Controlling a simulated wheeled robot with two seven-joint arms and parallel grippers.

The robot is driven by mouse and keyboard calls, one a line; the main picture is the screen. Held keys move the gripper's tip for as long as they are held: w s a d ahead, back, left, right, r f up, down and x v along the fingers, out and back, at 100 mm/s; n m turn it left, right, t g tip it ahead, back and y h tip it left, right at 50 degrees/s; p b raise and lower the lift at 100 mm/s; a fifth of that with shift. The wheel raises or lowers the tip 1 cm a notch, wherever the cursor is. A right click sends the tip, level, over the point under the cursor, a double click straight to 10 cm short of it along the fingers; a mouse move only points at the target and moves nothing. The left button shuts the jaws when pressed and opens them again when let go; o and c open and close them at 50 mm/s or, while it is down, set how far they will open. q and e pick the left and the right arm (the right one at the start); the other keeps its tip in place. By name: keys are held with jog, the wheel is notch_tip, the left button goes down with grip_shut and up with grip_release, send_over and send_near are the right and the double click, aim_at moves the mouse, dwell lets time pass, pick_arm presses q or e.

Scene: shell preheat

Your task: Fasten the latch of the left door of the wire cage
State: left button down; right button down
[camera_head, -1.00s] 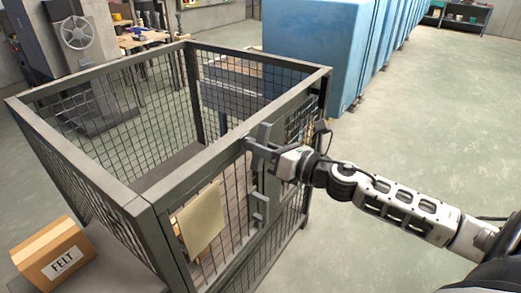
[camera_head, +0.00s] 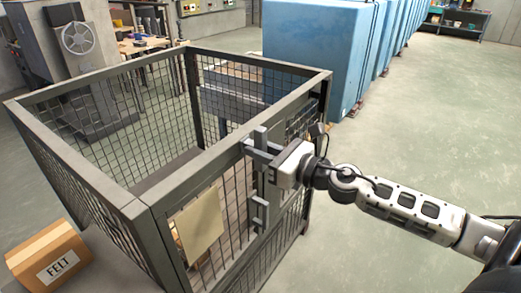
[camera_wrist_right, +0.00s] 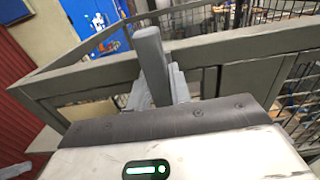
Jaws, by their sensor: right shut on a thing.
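The wire cage (camera_head: 165,188) is a grey, open-topped frame with mesh sides. Its front has door panels, one with a blank tan plate (camera_head: 199,222). A grey latch bar (camera_head: 261,134) stands upright at the top rail near the middle of the front; it also shows in the wrist view (camera_wrist_right: 152,62). My right gripper (camera_head: 264,154) reaches in from the right and is shut on the latch bar. Its body hides part of the latch, so I cannot tell whether the latch is engaged. My left gripper is out of view.
A cardboard box marked FELT (camera_head: 48,258) sits at the cage's lower left. Large blue cabinets (camera_head: 318,55) stand behind the cage. The floor (camera_head: 430,130) to the right is clear. A grey handle (camera_head: 260,212) juts out below my gripper.

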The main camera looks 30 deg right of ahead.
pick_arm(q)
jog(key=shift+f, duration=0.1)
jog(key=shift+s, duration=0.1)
pick_arm(e)
jog(key=c, duration=1.3)
grip_release()
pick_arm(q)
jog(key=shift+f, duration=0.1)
pick_arm(e)
jog(key=shift+s, duration=0.1)
jog(key=shift+s+f, duration=0.1)
jog(key=shift+s, duration=0.05)
pick_arm(q)
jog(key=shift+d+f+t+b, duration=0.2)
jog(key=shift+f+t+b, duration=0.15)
jog(key=shift+b, duration=1.3)
pick_arm(e)
jog(key=shift+v, duration=7.75)
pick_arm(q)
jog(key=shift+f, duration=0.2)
pick_arm(e)
jog(key=shift+d, duration=0.1)
